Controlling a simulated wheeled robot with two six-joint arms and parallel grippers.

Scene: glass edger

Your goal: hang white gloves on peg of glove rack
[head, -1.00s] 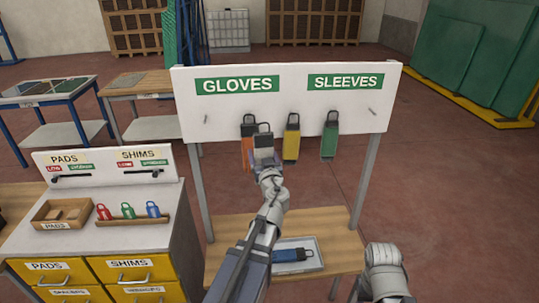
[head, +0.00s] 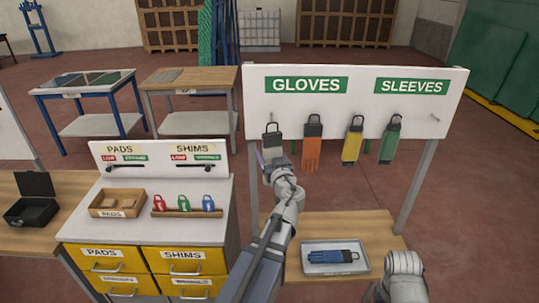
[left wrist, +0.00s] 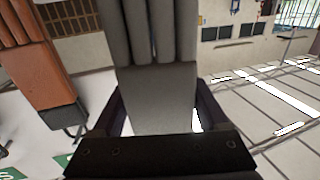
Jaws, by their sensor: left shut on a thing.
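Orange gloves (head: 312,150) hang just right. My right gripper is out of view.
Yellow (head: 352,147) and green (head: 390,146) pieces hang further right, with a free peg (head: 435,118) beyond. Below, a tray (head: 312,271) with a blue glove (head: 335,256) is on a wooden table (head: 385,245). A drawer cabinet (head: 75,230) stands left.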

